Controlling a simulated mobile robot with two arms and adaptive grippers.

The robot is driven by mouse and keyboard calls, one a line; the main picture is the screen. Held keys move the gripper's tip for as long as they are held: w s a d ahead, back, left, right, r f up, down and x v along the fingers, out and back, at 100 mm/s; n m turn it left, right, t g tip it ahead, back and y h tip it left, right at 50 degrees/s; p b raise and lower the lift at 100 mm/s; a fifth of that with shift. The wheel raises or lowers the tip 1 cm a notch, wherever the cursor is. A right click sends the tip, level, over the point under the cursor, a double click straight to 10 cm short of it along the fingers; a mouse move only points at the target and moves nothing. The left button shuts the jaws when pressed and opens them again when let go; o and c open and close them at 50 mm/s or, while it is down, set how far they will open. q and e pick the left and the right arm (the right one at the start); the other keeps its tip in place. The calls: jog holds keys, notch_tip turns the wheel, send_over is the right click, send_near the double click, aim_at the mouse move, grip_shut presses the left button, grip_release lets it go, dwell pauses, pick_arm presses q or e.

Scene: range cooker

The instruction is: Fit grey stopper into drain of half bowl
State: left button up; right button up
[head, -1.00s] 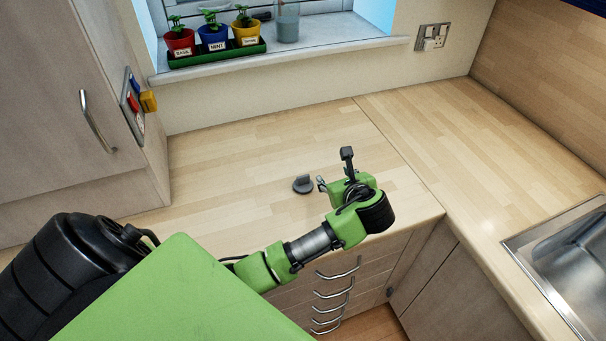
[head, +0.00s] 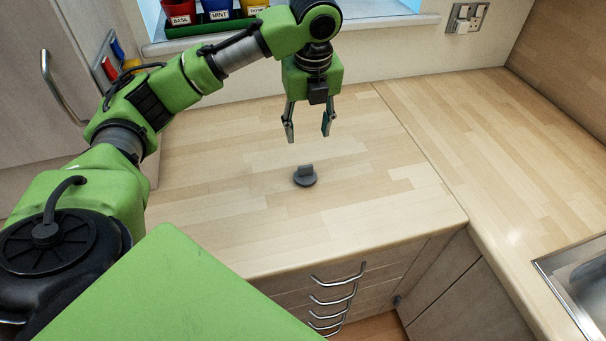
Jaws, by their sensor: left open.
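The grey stopper (head: 305,177) lies on the wooden worktop, a round disc with an upright tab on top. My left gripper (head: 308,137) hangs above and slightly behind it in the picture, fingers pointing down, spread apart and empty. The stopper is clear of the fingers. A corner of the metal sink (head: 578,275) shows at the right edge. Its half bowl and drain cannot be made out. My right gripper is not in view.
The worktop (head: 230,215) around the stopper is bare, as is the stretch to the right (head: 470,150). Plant pots (head: 220,12) stand on the windowsill at the back. A cupboard (head: 60,100) bounds the left, and drawers (head: 335,290) lie below the front edge.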

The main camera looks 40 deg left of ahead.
pick_arm(q)
jog(key=p, duration=0.1)
send_over(306, 166)
jog(key=f, duration=0.8)
jog(key=shift+s, duration=0.25)
notch_tip(306, 166, down, 4)
jog(key=shift+w+f+p, duration=0.15)
jog(key=shift+p, duration=0.7)
jog(key=shift+w+f, duration=0.1)
jog(key=shift+f, duration=0.45)
jog(key=c, duration=1)
jog(key=shift+c, duration=0.5)
jog(key=shift+r, duration=0.15)
